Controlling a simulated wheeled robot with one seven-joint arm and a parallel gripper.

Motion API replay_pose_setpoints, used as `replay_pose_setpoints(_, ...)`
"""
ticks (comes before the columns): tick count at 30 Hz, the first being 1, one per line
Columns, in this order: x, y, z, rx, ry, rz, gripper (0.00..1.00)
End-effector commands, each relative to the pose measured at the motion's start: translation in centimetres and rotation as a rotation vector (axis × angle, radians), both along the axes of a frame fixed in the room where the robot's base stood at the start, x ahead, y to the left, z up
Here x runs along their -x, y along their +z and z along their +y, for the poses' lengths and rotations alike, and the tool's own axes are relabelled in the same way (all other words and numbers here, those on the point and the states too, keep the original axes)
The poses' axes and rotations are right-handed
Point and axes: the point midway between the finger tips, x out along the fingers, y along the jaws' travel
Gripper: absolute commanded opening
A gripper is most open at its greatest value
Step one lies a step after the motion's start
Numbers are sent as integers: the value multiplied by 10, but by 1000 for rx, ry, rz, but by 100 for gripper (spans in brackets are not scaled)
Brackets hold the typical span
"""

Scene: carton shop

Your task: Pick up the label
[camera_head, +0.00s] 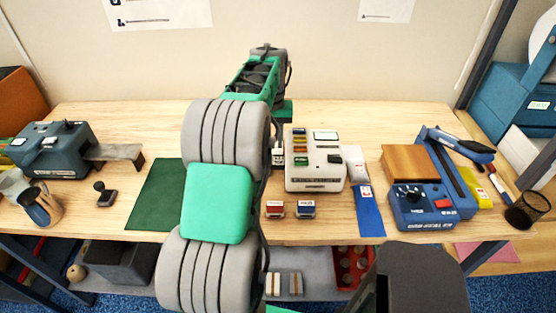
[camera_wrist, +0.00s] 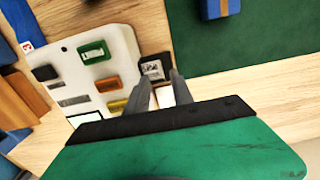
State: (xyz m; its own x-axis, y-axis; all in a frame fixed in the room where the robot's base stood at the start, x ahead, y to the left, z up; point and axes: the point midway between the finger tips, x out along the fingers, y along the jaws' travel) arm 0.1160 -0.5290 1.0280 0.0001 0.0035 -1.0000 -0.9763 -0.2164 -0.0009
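A white label device (camera_head: 315,178) with several coloured keys and a small display stands on the bench right of my arm. It also shows in the wrist view (camera_wrist: 122,45). A small dark-edged square with a printed pale face (camera_wrist: 153,69), perhaps the label, sits at the device's side edge in the wrist view. My gripper (camera_wrist: 161,76) has its two grey fingers apart, with the tips close to this square. A white patch (camera_wrist: 166,97) shows between the fingers; I cannot tell what it is. In the head view my arm hides most of the gripper.
A green mat (camera_head: 155,200) lies left of my arm. Red (camera_head: 274,209) and blue (camera_head: 305,209) small boxes stand before the device. A blue strip (camera_head: 370,212) and a blue machine (camera_head: 428,208) are to the right. A dark teal machine (camera_head: 52,150) stands far left.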

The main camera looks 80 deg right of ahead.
Motion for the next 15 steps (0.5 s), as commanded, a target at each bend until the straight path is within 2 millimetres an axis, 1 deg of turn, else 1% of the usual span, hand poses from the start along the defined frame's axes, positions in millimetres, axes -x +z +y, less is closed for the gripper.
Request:
replay_pose_setpoints(5, -1, -23, 2, -2, 2, 0, 28)
replay_pose_setpoints(10, -2, -53, 3, 0, 2, 0, 28)
replay_pose_setpoints(12, -2, -61, 3, 1, 2, 0, 28)
replay_pose_setpoints(15, -2, -65, 3, 4, 3, 0, 28)
